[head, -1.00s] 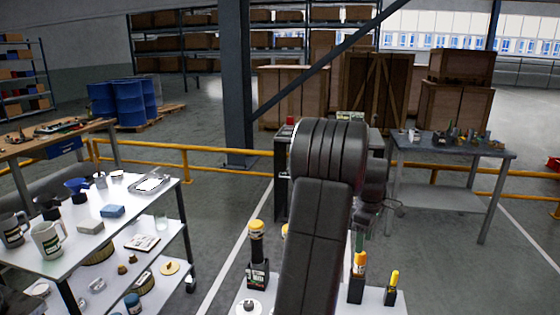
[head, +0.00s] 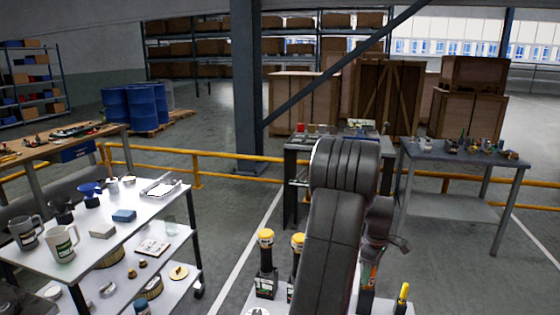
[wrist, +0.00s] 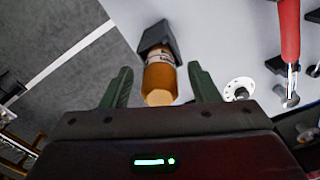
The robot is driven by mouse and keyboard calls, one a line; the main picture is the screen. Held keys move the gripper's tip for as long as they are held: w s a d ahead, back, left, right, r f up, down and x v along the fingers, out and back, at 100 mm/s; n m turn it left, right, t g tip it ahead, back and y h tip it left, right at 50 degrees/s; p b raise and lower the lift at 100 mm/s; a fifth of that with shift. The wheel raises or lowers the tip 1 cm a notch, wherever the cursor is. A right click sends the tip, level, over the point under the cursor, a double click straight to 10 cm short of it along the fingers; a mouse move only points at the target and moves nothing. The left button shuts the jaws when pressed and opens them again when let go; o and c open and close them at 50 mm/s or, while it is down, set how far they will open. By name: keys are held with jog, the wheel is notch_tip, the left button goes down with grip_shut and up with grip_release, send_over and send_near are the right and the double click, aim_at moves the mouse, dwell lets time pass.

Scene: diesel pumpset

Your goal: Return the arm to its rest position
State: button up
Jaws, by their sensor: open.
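My arm rises through the middle of the head view, with its elbow bent at the top and the wrist part hanging on the right side. My gripper shows in the wrist view (wrist: 160,88) with its two green fingers apart. An orange-capped tool (wrist: 160,78) in a dark holder shows between and beyond the fingers. I cannot tell its distance from them, and the fingers do not appear to touch it. In the head view the gripper's fingertips are mostly hidden by the arm.
Yellow-topped tools (head: 266,255) stand on the white surface in front. A cart (head: 110,240) with mugs is at left. A grey table (head: 460,160) stands at right, and a dark bench (head: 292,170) behind my arm. Yellow railing (head: 215,155) and a steel column (head: 246,80) stand beyond. A red-handled tool (wrist: 289,35) is at right.

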jog(key=shift+f, duration=0.1)
notch_tip(320, 180, up, 14)
jog(key=b, duration=0.1)
notch_tip(320, 180, down, 14)
jog(key=shift+f+p, duration=0.1)
jog(key=shift+p, duration=0.4)
jog(key=shift+w+r+p, duration=0.1)
jog(key=shift+r+p, duration=0.55)
jog(key=shift+r, duration=0.25)
notch_tip(320, 180, up, 11)
jog(key=p, duration=0.6)
jog(key=shift+r, duration=0.15)
